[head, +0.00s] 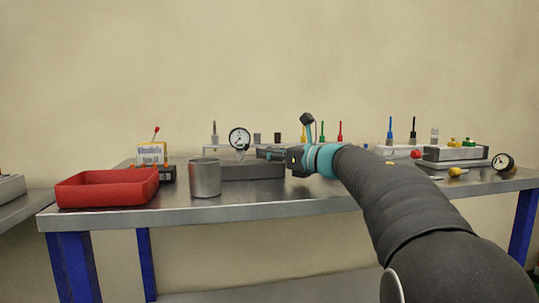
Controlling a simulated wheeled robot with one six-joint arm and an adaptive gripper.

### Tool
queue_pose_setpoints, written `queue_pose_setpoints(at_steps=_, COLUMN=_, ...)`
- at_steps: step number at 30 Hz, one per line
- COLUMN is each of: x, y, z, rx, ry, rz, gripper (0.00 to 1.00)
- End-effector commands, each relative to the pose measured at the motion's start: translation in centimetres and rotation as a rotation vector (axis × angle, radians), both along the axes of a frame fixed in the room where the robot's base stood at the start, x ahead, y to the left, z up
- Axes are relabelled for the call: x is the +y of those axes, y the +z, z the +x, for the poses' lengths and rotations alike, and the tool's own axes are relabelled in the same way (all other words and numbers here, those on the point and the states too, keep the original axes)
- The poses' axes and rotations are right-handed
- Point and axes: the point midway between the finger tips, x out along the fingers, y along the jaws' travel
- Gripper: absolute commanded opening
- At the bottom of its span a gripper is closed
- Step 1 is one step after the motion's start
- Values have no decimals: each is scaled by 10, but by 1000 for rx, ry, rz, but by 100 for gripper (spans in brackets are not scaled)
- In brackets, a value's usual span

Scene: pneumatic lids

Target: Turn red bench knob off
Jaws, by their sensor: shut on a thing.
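My gripper (270,152) is above the right part of a grey block at the middle of the bench, at the end of my arm coming in from the right. Its fingers look closed, but whatever is between them is hidden or too small to make out. A small red round knob (415,154) shows on the right part of the bench, apart from my gripper. A red-tipped lever (155,130) stands by a labelled box at the left. I cannot tell which red part is the bench knob; it may be hidden by my gripper.
The metal bench (290,208) holds a red tray (105,188), a grey cup (205,178), the grey block (240,171) and a round gauge (240,137). Several coloured tools stand at the back. A second gauge (503,162) lies at the right. The front strip is clear.

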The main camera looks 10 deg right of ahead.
Motion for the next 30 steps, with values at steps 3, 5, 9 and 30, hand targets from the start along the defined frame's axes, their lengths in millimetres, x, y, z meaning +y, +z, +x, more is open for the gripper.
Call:
queue_pose_setpoints(at_steps=3, x=2, y=-3, z=-1, rx=-2, ry=-50, rz=-1, gripper=0)
queue_pose_setpoints(at_steps=5, x=3, y=-4, z=-1, rx=-1, ry=-87, rz=0, gripper=0)
queue_pose_setpoints(at_steps=9, x=4, y=-2, z=-1, rx=-2, ry=-181, rz=-1, gripper=0)
queue_pose_setpoints(at_steps=30, x=2, y=1, z=-1, rx=-1, ry=-387, rz=0, gripper=0)
